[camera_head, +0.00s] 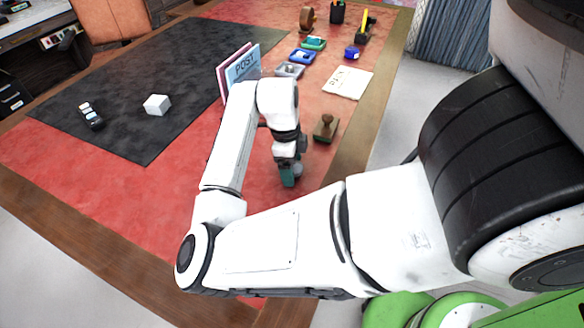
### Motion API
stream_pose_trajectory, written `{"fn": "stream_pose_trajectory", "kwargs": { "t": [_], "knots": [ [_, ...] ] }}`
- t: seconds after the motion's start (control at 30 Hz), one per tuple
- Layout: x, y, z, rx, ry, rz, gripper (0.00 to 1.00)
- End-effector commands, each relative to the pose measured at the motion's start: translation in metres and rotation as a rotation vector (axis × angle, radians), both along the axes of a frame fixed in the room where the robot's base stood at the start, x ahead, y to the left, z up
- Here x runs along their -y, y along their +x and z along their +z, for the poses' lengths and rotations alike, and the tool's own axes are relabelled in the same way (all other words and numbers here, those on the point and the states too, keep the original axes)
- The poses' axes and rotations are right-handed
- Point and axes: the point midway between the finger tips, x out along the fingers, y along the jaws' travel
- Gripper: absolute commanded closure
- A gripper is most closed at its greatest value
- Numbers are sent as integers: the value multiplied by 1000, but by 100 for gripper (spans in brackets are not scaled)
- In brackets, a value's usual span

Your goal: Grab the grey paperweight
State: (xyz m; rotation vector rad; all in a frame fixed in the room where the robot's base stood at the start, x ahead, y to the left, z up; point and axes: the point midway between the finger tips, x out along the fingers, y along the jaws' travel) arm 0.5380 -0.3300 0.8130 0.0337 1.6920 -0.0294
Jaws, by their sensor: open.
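A pale grey-white block (157,104), the only thing that looks like the grey paperweight, sits on the black desk mat (130,145). My gripper (290,178) points down over the red leather at the right part of the desk, well to the right of the block and apart from it. It is open; its fingertips are small in this view, with a teal part at the tip. My arm hides some of the desk between them.
A rack marked POST (244,66) stands behind my arm. A wooden stamp (326,127) is close to my gripper's right. Small trays (289,70), a paper pad (347,82) and a pen cup (337,11) lie farther back. The mat around the block is mostly clear, with a dark remote-like object (90,116) to its left.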

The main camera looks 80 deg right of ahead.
Motion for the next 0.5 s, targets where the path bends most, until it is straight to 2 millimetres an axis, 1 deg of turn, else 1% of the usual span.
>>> {"fn": "stream_pose_trajectory", "kwargs": {
  "t": [0.1, 0.5],
  "knots": [
    [0, 0, 0, 0, 0, 0, 17],
    [0, 0, 0, 0, 0, 0, 55]
  ]
}}
